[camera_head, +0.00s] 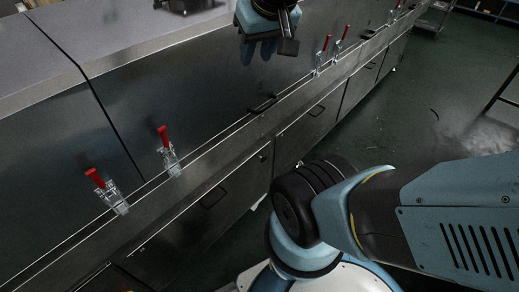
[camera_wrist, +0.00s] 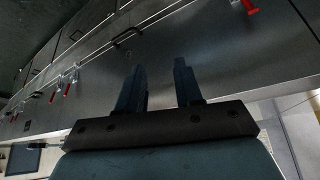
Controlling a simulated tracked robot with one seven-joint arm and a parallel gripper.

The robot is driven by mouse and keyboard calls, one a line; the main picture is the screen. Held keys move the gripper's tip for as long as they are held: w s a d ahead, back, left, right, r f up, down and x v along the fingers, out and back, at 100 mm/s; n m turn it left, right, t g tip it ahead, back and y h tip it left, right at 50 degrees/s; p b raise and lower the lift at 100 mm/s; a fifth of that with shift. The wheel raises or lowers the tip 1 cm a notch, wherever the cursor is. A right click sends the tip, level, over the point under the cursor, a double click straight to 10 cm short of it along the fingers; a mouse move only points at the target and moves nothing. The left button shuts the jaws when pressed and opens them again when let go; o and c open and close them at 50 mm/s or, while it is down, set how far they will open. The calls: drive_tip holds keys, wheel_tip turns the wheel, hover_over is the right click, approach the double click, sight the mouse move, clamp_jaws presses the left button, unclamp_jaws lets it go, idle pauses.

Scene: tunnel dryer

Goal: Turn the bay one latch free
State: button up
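Several toggle latches with red handles and silver bodies line the long metal dryer side. In the head view two are at the near left, a nearest one (camera_head: 107,190) and a second one (camera_head: 168,152); two more (camera_head: 322,55) (camera_head: 341,42) are right of my gripper, with others farther back. No label shows which is bay one. My gripper (camera_head: 258,55) is at the top middle, in front of the upper panel and apart from the latches. In the wrist view its two fingers (camera_wrist: 160,72) are spread with nothing between. A red-handled latch (camera_wrist: 250,8) is at the top right there.
A dark bar handle (camera_head: 262,104) sits on the panel seam below my gripper. Lower doors (camera_head: 225,193) with handles run along the side. The dark green floor (camera_head: 430,110) is open at right, with a table leg (camera_head: 500,90) at the right edge.

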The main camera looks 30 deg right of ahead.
drive_tip(key=w+d+f+m+h, duration=0.2)
drive_tip(key=w+d+f, duration=0.1)
drive_tip(key=w+d, duration=0.7)
drive_tip(key=w+d+f+m+h, duration=0.2)
drive_tip(key=w+d+f, duration=0.1)
drive_tip(key=w+d, duration=0.75)
drive_tip(key=w+d+f+m, duration=0.1)
drive_tip(key=w+d+f, duration=0.4)
drive_tip(key=d+f, duration=0.45)
drive_tip(key=w+d+f, duration=0.6)
drive_tip(key=d+f, duration=0.3)
drive_tip(key=f, duration=0.2)
wheel_tip(320, 180, down, 24)
drive_tip(key=s+d+t+y, duration=0.2)
drive_tip(key=t+y, duration=0.1)
drive_tip(key=y, duration=0.3)
drive_tip(key=s+a+f+m+t+y, duration=0.45)
drive_tip(key=s+a+f+y, duration=0.55)
drive_tip(key=s+a+f, duration=0.6)
drive_tip(key=w+d+f+x, duration=0.1)
drive_tip(key=x, duration=1.2)
drive_tip(key=shift+w+d, duration=0.25)
drive_tip(key=shift+w, duration=0.2)
